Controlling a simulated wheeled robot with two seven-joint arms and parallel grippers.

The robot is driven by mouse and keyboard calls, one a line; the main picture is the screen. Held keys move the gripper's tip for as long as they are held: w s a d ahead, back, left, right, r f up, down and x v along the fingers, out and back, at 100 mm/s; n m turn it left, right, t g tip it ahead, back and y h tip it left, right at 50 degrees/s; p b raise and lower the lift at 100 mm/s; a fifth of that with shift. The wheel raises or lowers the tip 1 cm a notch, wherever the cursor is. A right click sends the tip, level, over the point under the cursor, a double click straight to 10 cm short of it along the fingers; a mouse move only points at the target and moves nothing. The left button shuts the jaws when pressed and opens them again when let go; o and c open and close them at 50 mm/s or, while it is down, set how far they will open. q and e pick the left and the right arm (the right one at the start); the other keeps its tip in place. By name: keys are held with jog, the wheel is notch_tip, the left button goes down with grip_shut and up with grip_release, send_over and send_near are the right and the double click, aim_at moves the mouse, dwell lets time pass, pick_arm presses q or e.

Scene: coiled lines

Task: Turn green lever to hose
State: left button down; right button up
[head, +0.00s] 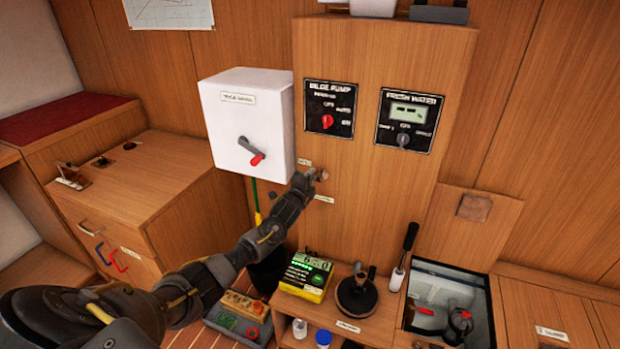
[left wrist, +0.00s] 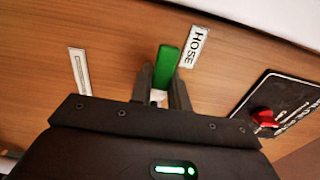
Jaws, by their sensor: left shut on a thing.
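The green lever (left wrist: 168,62) shows in the left wrist view, sticking out past the two fingertips of my left gripper (left wrist: 162,85). The fingers are shut on the lever, one on each side. The HOSE label (left wrist: 195,47) is just right of the lever, close to its tip. A second label (left wrist: 79,72), too small to read, lies further left. My right gripper is not in view.
The white box (head: 248,115) with a red-tipped handle (head: 256,159) juts out just up and left of my left gripper. The bilge pump panel (head: 328,108) and fresh water panel (head: 408,120) are above. An open hatch (head: 447,300) is at lower right.

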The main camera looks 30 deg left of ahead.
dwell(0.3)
pick_arm(q)
jog(key=c, duration=1.3)
grip_release()
jog(key=shift+d, duration=0.1)
jog(key=s, duration=0.3)
jog(key=s+d, duration=0.1)
jog(key=s, duration=0.3)
jog(key=s+d, duration=0.1)
jog(key=s, duration=0.2)
jog(key=shift+s, duration=0.3)
